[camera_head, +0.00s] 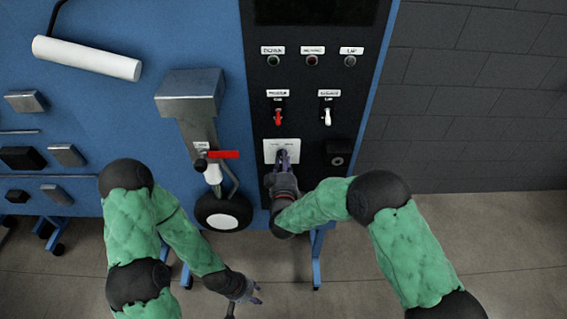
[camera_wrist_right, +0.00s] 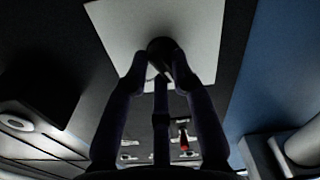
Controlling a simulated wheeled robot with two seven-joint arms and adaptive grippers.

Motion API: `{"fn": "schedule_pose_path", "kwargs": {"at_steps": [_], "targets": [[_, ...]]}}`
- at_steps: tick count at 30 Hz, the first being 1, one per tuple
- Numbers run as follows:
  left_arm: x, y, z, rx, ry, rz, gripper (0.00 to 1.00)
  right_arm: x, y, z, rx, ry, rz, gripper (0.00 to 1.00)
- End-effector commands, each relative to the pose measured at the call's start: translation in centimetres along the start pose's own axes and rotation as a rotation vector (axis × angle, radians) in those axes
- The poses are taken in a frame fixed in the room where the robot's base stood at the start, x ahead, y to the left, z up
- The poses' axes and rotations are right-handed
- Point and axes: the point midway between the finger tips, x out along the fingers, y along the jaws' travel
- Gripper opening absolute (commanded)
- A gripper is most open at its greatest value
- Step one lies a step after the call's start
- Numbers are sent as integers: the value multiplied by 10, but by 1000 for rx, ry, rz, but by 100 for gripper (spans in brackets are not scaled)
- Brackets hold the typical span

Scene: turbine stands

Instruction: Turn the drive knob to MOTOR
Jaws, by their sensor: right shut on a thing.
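The drive knob (camera_wrist_right: 160,45) is a dark round knob on a white plate (camera_wrist_right: 205,30). The plate also shows on the black control panel in the head view (camera_head: 269,146), with small labels too tiny to read. My right gripper (camera_head: 283,153) reaches up to the plate from below. Its fingers (camera_wrist_right: 160,72) are shut on the knob, one on each side in the wrist view. They cover most of the knob in the head view, so its pointing direction cannot be told. My left gripper (camera_head: 246,300) hangs low over the floor, empty, its fingers apart.
Red (camera_head: 278,116) and white (camera_head: 327,116) switches and several round buttons sit above the plate. A dark round socket (camera_head: 337,153) is right of it. A red-handled lever (camera_head: 223,154) and a wheel (camera_head: 223,212) are to the left. The lower right floor is clear.

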Motion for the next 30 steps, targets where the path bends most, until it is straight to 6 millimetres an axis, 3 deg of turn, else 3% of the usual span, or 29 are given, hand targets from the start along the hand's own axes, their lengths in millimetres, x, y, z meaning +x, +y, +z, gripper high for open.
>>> {"fn": "schedule_pose_path", "kwargs": {"at_steps": [10, 26, 27, 29, 30], "targets": [[4, -1, 0, 0, 0, 0, 39, 0, -1, -1, -136, 1, -1, 0], [4, -1, 0, 0, 0, 0, 39, 0, -1, -1, -159, 1, -1, 0], [4, -1, 0, 0, 0, 0, 39, 0, -1, -1, -159, 1, -1, 33], [4, -1, 0, 0, 0, 0, 39, 0, -1, -1, -158, 1, -1, 49], [4, -1, 0, 0, 0, 0, 39, 0, -1, -1, -158, 1, -1, 49]]}}
